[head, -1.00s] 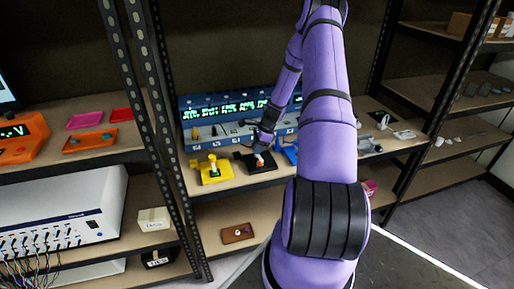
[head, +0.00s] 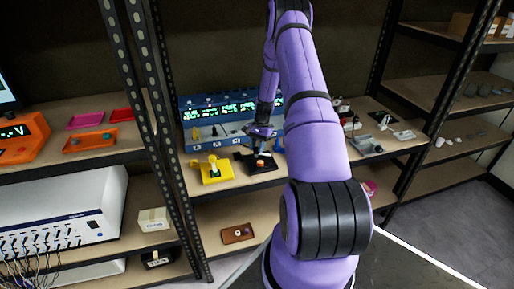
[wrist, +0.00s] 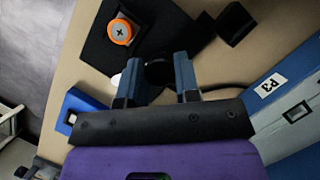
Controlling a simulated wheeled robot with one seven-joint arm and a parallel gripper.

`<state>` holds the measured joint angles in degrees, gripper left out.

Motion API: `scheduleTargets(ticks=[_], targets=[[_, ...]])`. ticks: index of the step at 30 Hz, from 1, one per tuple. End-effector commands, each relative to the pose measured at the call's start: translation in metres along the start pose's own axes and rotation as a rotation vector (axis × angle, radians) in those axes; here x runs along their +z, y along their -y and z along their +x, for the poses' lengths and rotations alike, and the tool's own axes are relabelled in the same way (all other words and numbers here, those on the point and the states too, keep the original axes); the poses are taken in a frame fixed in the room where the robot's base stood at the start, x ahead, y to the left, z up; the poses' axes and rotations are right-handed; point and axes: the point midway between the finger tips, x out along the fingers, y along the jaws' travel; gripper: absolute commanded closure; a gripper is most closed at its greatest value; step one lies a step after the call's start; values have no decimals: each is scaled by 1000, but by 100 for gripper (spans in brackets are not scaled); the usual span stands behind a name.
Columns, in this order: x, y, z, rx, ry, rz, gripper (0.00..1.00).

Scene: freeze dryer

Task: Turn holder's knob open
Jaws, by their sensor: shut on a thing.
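The black holder (head: 268,168) sits on the middle shelf, and an orange round piece with a plus mark (wrist: 121,31) is set in its plate. The orange piece also shows small in the head view (head: 261,163). My gripper (wrist: 158,80) is over the holder, with its two blue-grey fingers on either side of a dark round knob (wrist: 158,71). It is shut on this knob. The knob's lower part is partly hidden by the fingers. In the head view my gripper (head: 260,134) is small and dark, and the knob cannot be made out.
A yellow holder (head: 216,171) stands left of the black one. A blue instrument panel (head: 200,133) with green displays runs behind. In the wrist view a blue block (wrist: 84,108) is at left and a black block (wrist: 235,22) at upper right. A shelf post (head: 168,130) rises at left.

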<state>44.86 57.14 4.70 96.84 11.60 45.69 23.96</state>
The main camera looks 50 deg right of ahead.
Motion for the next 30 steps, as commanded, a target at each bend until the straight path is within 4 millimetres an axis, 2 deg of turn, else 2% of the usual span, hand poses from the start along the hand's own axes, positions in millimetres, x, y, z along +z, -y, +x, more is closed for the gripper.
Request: scheduleTargets(ticks=[15,30], targets=[[0,2,0,160,-1,-384,94],[0,2,0,212,-3,-509,94]])
